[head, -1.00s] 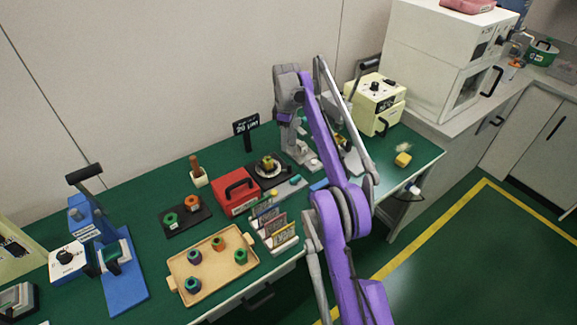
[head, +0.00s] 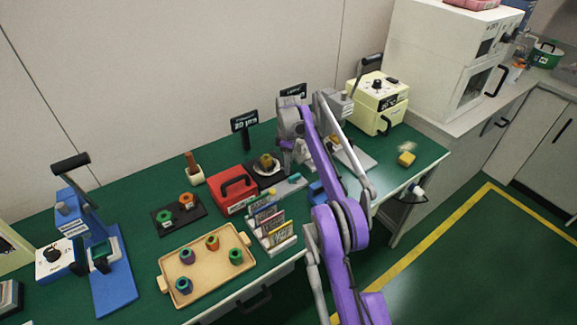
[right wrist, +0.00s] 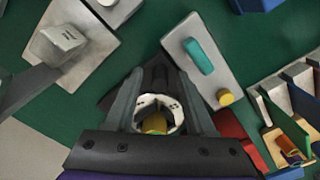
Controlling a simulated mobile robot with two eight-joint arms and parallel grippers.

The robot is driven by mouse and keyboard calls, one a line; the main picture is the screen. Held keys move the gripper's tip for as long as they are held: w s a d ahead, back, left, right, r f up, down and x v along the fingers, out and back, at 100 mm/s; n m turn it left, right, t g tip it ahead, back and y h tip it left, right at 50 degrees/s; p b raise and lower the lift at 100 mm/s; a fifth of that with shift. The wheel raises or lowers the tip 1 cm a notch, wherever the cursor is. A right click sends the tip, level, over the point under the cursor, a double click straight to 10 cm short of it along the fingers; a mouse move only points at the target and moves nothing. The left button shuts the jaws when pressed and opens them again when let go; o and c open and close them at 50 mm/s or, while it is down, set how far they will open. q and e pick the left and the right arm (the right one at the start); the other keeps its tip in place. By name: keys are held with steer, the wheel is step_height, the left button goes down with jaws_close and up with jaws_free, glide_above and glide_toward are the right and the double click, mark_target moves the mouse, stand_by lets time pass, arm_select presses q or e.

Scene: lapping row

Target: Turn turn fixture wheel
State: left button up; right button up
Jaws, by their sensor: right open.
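The turn fixture (head: 267,166) stands on the green bench behind the red box, a pale round dial with a yellowish knob in its middle on a dark base. In the right wrist view its white ring (right wrist: 158,101) and yellow knob (right wrist: 155,125) show between my fingers, partly hidden by the gripper body. My right gripper (head: 286,158) points down just right of the fixture in the head view. It is open, with its two fingers (right wrist: 158,90) on either side of the ring; I cannot tell whether they touch it. My left gripper is out of view.
A red box (head: 231,189) with a black handle stands in front of the fixture. A card rack (head: 280,241) and a wooden tray (head: 205,283) with several coloured parts lie nearer. A small plate with a teal piece (right wrist: 199,56) is beside the gripper. A black sign (head: 244,121) stands behind.

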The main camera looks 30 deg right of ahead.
steer(key=shift+f, duration=0.15)
steer(key=shift+c, duration=0.3)
jaws_close()
stand_by(1.1)
